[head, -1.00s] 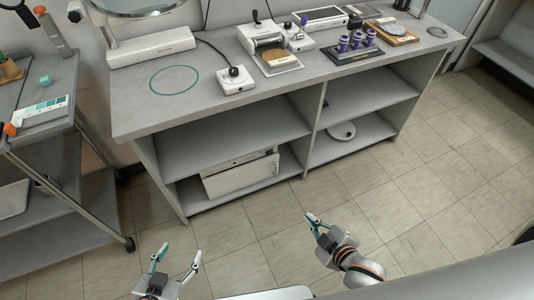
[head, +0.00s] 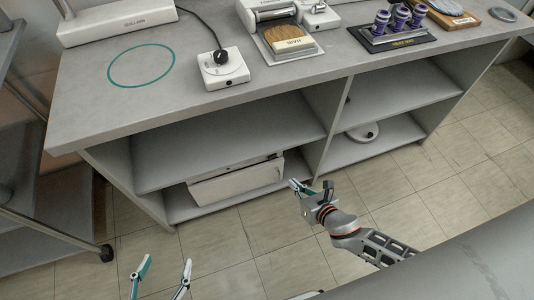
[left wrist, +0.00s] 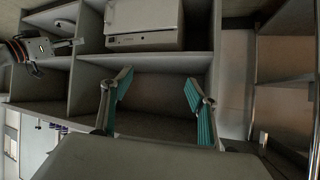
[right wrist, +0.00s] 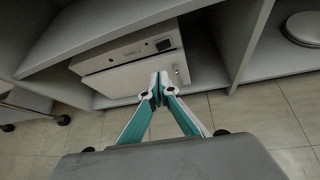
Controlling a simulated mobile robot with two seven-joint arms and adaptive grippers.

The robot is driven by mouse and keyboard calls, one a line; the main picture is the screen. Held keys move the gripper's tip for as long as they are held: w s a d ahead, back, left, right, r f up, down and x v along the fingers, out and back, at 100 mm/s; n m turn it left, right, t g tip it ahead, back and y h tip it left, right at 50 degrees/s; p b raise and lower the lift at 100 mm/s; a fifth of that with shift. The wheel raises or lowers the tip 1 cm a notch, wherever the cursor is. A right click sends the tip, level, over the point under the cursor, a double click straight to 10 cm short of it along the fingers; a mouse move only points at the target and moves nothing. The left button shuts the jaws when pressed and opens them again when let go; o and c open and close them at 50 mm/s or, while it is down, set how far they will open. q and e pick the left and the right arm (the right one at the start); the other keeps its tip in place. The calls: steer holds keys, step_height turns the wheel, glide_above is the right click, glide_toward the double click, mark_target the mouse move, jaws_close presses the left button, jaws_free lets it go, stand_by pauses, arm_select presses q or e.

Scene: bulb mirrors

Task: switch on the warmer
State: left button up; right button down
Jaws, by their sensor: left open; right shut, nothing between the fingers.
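A white box-shaped appliance (head: 235,182), which may be the warmer, sits on the lower left shelf under the counter. In the right wrist view, its front (right wrist: 125,58) has dark lettering and a small black switch-like patch (right wrist: 163,44); its setting cannot be read. My right gripper (head: 298,187) is shut and empty, in front of the shelves and to the right of the box; its tips (right wrist: 160,88) overlap the box's lower front in the right wrist view, contact unclear. My left gripper (head: 167,262) is open and empty, low in front of the counter. The box also shows in the left wrist view (left wrist: 145,22).
The counter (head: 290,82) carries a white box with a black knob (head: 222,68), a brush-like block (head: 290,38) and a rack of purple-capped items (head: 398,35). A round white object (head: 363,132) lies on the lower right shelf. A cart stands left. Floor (head: 270,240) in front is clear.

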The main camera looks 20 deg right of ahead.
mark_target(270, 159)
arm_select(q)
steer(key=shift+w+d+f, duration=0.1)
steer(key=shift+w+f, duration=0.05)
steer(key=shift+w, duration=0.05)
arm_select(e)
steer(key=shift+w+d+f+n, duration=0.25)
steer(key=shift+w+f+n, duration=0.7)
steer(key=shift+n, duration=0.15)
arm_select(q)
steer(key=shift+f+b, duration=0.1)
steer(key=shift+b, duration=0.2)
